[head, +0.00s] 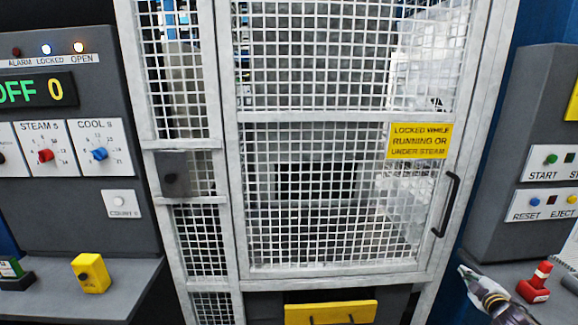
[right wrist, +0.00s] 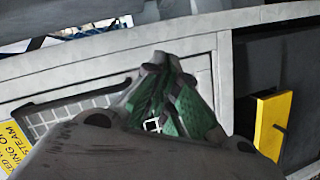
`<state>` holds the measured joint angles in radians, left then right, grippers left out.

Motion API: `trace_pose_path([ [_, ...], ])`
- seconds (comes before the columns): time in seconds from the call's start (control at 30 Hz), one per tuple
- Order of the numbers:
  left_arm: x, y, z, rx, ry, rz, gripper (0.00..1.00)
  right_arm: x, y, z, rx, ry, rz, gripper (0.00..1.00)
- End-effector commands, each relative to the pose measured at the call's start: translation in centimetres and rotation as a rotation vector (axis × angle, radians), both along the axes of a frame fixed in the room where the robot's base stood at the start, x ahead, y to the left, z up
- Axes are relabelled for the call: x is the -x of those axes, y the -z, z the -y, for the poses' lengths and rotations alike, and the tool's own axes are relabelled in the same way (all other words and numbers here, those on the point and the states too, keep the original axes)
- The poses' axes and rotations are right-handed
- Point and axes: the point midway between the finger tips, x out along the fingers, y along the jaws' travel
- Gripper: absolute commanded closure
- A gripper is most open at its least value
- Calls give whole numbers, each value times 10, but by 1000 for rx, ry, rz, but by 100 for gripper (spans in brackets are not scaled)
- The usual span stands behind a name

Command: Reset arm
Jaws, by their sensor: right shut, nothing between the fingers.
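My right gripper (head: 462,270) is at the lower right in the head view, just right of the cage door's lower right corner. Its fingers are shut with nothing between them. In the right wrist view the fingers (right wrist: 160,62) with green inner pads come together in front of the pale door frame; I cannot tell whether they touch it. The mesh door (head: 330,272) stands closed, with a black handle (head: 446,205) above my gripper. The handle also shows in the right wrist view (right wrist: 70,98). My left gripper is not in view.
A red knob device (head: 536,283) stands on the right ledge close to my right gripper. The right panel (head: 510,228) has START, RESET and EJECT buttons. A yellow tray front (head: 331,312) is below the door. The left console (head: 60,225) reads OFF 0, with a yellow box (head: 91,273) below.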

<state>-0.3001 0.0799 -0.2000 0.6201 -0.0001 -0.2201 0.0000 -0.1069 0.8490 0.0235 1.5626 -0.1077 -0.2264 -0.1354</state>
Motion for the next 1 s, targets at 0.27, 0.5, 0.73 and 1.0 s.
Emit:
trace_pose_path([
  [0.27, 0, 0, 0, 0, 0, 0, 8, 41, 116, 48, -143, 148, -136, 100],
  [0.5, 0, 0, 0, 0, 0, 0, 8, 92, 213, 63, -245, 257, -252, 100],
  [0.73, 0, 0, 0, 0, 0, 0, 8, 151, 302, 59, -328, 348, -367, 100],
  [1.0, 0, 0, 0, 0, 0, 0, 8, 229, 397, 33, -405, 434, -507, 100],
])
